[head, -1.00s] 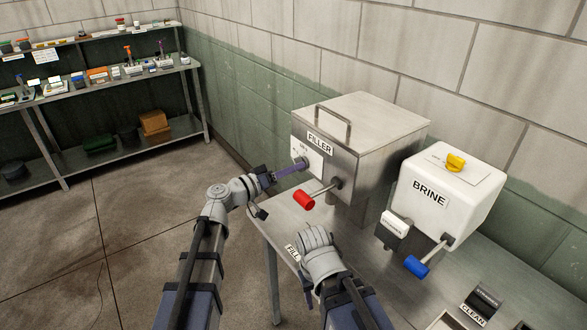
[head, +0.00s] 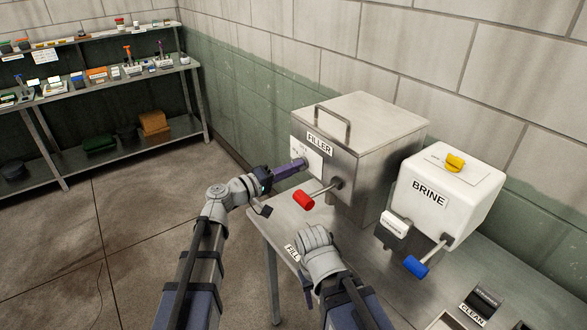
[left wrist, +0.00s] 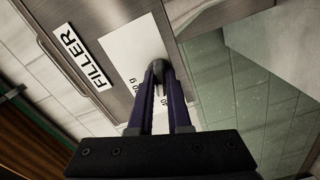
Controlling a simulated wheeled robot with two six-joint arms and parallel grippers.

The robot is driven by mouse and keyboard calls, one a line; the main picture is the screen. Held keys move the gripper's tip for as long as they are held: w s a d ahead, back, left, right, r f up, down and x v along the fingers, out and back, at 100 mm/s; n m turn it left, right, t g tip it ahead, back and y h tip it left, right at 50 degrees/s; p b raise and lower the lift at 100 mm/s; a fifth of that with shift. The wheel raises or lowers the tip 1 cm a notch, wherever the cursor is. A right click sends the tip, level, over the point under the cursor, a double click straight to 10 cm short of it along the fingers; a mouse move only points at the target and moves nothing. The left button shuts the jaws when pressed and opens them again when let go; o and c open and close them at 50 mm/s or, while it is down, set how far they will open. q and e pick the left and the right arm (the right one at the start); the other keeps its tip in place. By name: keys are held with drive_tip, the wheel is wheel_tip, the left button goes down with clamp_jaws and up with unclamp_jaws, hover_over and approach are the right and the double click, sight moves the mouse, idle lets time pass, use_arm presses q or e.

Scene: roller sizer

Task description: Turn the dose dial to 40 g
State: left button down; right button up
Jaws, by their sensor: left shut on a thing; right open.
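The filler (head: 365,135) is a steel box with a handle on top, standing on the steel table. Its dose dial is a small dark grey knob, seen in the left wrist view (left wrist: 156,67), on a white scale plate (head: 303,152). My left gripper (head: 299,165) is shut on the knob, its two purple fingers around it. In the left wrist view the fingers cover part of the scale. Marks ending in "g" show beside them, but I cannot tell the dial's setting.
A red-handled lever (head: 304,200) sticks out below the plate, close to my left gripper. The white brine box (head: 455,195) with a yellow knob and blue-handled lever (head: 416,266) stands to the right. Shelves (head: 100,85) stand at the back left. The floor between is clear.

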idle(0.4)
use_arm(q)
drive_tip(key=c, duration=0.9)
unclamp_jaws()
drive_tip(key=shift+o, duration=0.2)
drive_tip(key=v, duration=0.8)
drive_tip(key=s+d+f+m+g+y, duration=0.5)
drive_tip(key=s+d+f+g, duration=0.35)
drive_tip(key=s+f, duration=0.4)
drive_tip(key=s+a+f+m+g+y, duration=0.2)
drive_tip(key=s+a+f+y, duration=0.5)
drive_tip(key=y, duration=0.4)
wheel_tip(320, 180, down, 2)
drive_tip(key=shift+s+a+f, duration=0.2)
drive_tip(key=shift+s+a, duration=0.05)
drive_tip(key=shift+s, duration=0.65)
